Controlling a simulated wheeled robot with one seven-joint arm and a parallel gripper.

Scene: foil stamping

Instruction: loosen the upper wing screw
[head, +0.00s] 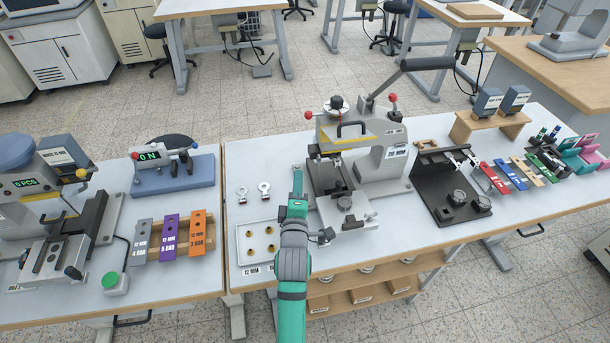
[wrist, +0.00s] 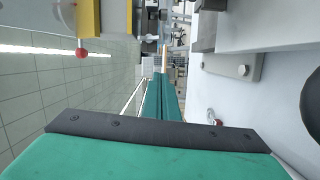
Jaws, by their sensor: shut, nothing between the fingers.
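The foil stamping press (head: 385,160) stands at the middle of the bench, grey with a yellow strip and red-knobbed levers. A small dark part (head: 314,152) sits on its left side, below the yellow strip; I cannot tell whether it is the upper wing screw. No wing screw can be made out for certain. My green gripper (head: 298,176) is just left of the press, its fingers pointing away towards the back, apart from that dark part. In the wrist view the fingers (wrist: 164,88) are shut together and empty, with a yellow-and-grey press part at upper left.
A white tray (head: 239,251) with several brass pieces lies left of my arm, with two ring-ended metal parts (head: 264,190) behind it. A black fixture (head: 440,205) stands right of the press. Coloured bars (head: 512,175) lie further right. The bench behind the ring-ended parts is clear.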

